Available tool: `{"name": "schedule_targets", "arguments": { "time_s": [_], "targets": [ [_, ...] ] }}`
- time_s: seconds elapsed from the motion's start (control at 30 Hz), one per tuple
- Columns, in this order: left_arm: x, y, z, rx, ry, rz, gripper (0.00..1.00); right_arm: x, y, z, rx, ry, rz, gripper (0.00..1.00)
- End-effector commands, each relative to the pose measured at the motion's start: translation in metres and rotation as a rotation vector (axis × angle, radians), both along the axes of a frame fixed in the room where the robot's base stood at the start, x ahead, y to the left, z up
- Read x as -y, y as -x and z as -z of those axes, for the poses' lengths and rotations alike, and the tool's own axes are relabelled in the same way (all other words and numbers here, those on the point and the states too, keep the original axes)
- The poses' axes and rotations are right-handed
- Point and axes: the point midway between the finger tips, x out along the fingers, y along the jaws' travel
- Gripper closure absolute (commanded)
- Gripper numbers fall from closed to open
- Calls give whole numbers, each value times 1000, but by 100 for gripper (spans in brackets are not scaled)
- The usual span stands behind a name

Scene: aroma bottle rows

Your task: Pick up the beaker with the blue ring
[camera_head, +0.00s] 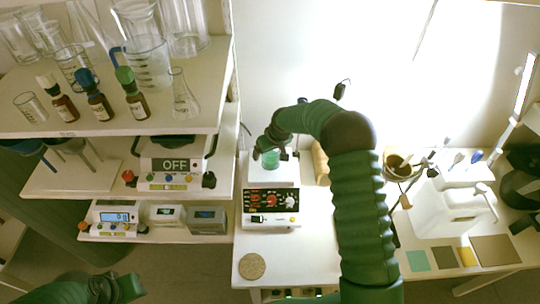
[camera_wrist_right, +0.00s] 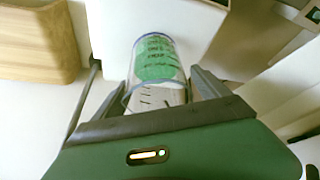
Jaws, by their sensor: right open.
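A clear beaker (camera_wrist_right: 157,62) with black markings, green contents and a bluish rim sits between the two fingers of my right gripper (camera_wrist_right: 160,92) in the right wrist view. The fingers are open, one on each side of it; I cannot tell whether they touch it. In the head view the beaker (camera_head: 270,159) shows small and green on the white top of the stirrer hotplate (camera_head: 271,206), partly hidden by my right gripper (camera_head: 272,148). My left gripper (camera_head: 118,288) is low at the bottom left, away from the beaker, and its jaws are unclear.
A shelf (camera_head: 215,95) at left holds glassware and small brown bottles (camera_head: 100,105). Below it stand a device reading OFF (camera_head: 175,166) and a scale (camera_head: 115,217). A cork disc (camera_head: 252,266) lies on the bench. A mortar (camera_head: 398,165) and a white box (camera_head: 445,210) are at right.

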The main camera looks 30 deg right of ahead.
Motion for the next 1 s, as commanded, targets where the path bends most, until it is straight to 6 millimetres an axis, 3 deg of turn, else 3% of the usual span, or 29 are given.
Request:
{"name": "schedule_targets", "arguments": {
  "time_s": [0.17,0.77,1.0],
  "targets": [
    [0,0,1,0,0,1,64,-1,0,0,1,1,-1,15],
    [0,0,0,0,0,0,64,-1,0,-1,3,1,-1,92],
    [0,0,1,0,0,1,64,-1,0,-2,3,1,-1,92]
  ]
}}
